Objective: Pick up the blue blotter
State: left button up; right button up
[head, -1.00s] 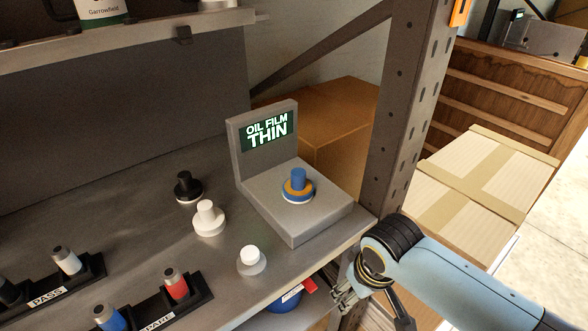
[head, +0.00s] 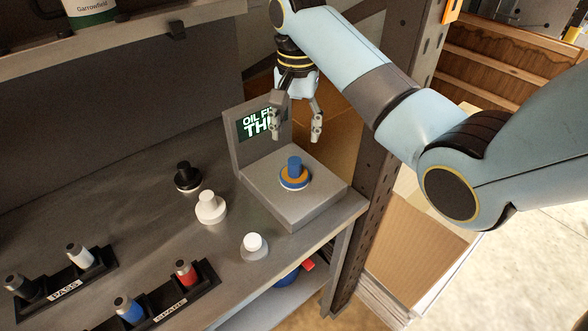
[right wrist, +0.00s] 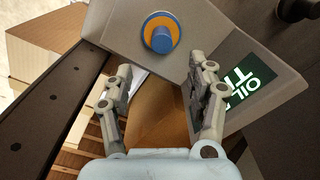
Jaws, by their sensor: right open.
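The blue blotter (head: 294,167) stands upright on the grey tester with a screen (head: 311,207), with an orange and blue round base under its knob. It also shows in the right wrist view (right wrist: 161,39), near the top centre. My right gripper (head: 297,136) is open and empty, above and a little behind the blotter, pointing down in front of the screen. In the right wrist view its fingers (right wrist: 162,84) are spread apart, with the blotter beyond their tips. The screen reads "OIL FILM" and "THIN" in part, partly hidden by a finger. My left gripper is not in view.
A black knob (head: 187,177), a white knob (head: 211,208) and another white knob (head: 253,246) stand left of the tester. Racks marked PASS (head: 66,284) and SPARE (head: 168,309) hold coloured cylinders. A shelf post (head: 391,150) rises close on the right.

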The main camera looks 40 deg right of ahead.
aim_at(295, 160)
jog(key=shift+w, duration=0.15)
notch_tip(295, 160, down, 4)
jog(key=shift+a+f+p, duration=0.1)
jog(key=shift+f+p, duration=0.35)
jog(key=shift+f, duration=2.65)
grip_shut()
jog(key=shift+r, duration=0.15)
